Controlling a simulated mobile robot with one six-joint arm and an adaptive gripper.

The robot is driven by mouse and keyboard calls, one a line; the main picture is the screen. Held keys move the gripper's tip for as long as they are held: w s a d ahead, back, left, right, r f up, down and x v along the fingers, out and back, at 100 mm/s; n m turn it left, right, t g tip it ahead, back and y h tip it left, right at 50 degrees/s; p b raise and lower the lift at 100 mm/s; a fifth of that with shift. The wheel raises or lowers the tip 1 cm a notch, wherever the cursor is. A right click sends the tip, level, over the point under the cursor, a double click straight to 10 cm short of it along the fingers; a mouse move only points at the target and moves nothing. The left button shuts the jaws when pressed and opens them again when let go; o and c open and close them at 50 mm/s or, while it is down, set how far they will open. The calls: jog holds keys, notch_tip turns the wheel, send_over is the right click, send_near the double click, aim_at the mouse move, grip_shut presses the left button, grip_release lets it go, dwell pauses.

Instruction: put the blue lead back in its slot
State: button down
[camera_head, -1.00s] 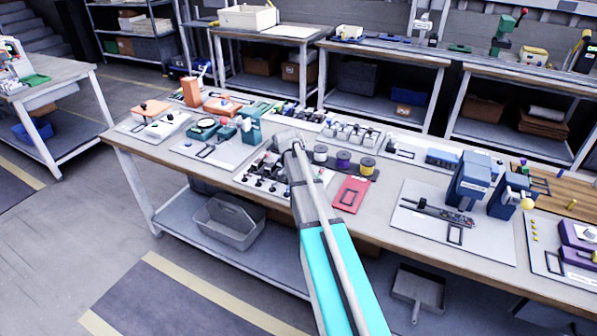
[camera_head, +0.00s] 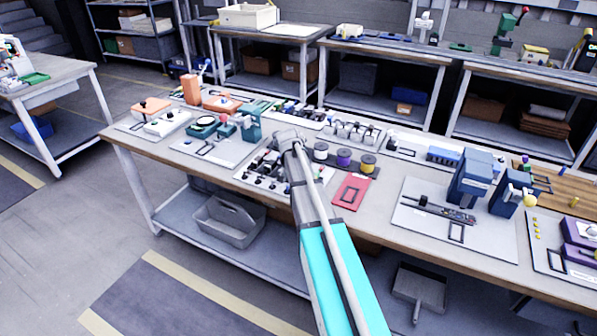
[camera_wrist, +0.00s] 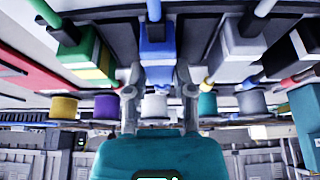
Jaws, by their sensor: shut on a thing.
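In the head view, my arm hides the gripper and the lead.
Several spools are close by, among them a purple one (camera_head: 343,158) and a yellow one (camera_head: 367,164). A red plate (camera_head: 350,192) lies in front of them on the crowded bench. Blue machines (camera_head: 475,175) stand farther right. Bare bench top shows right of the red plate.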

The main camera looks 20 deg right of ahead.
dwell(0.3)
jog(key=shift+c, duration=1.9)
grip_release()
jog(key=shift+r, duration=0.2)
